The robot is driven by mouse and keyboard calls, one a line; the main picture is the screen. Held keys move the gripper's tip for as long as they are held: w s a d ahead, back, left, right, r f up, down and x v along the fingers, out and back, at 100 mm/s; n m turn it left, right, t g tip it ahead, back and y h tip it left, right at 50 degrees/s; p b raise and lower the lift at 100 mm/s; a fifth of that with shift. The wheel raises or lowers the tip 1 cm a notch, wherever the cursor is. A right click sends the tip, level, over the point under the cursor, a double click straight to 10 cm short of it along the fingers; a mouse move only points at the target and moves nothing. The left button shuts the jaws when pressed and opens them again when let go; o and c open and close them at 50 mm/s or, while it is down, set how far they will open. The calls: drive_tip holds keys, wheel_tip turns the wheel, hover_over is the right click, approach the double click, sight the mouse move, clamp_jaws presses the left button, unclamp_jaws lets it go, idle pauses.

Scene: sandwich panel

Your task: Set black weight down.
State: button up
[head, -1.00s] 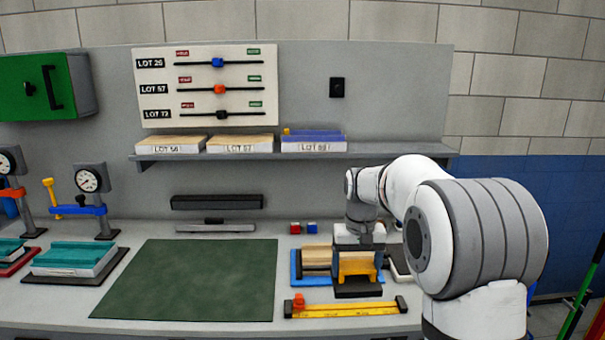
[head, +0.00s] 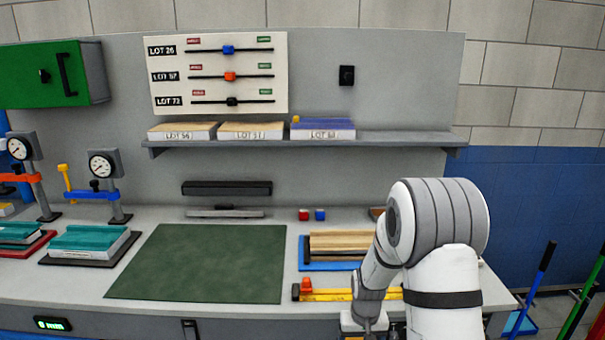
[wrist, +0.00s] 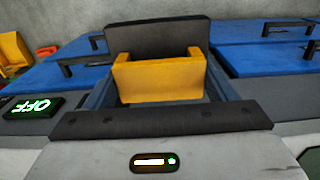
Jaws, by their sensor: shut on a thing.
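The black weight (wrist: 158,36) is a dark block with a yellow handle (wrist: 160,78) in the wrist view. My gripper (wrist: 162,88) is shut on this handle, with a grey-blue finger at each side. In the head view my gripper (head: 365,322) is low at the bottom edge, by the front of the bench. The weight is almost wholly hidden or out of frame there. The wrist view shows blue fronts with black handles and grey floor around the weight. I cannot tell whether its base touches anything.
A green mat (head: 200,262) lies bare on the bench. A yellow rule (head: 328,295) with an orange slider lies near the front edge, partly behind my arm. A blue tray (head: 325,266) bears wooden strips (head: 340,242). A lit OFF display (wrist: 30,107) shows in the wrist view.

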drive_tip(key=shift+s+f, duration=0.2)
drive_tip(key=shift+f, duration=0.75)
drive_tip(key=shift+d, duration=0.1)
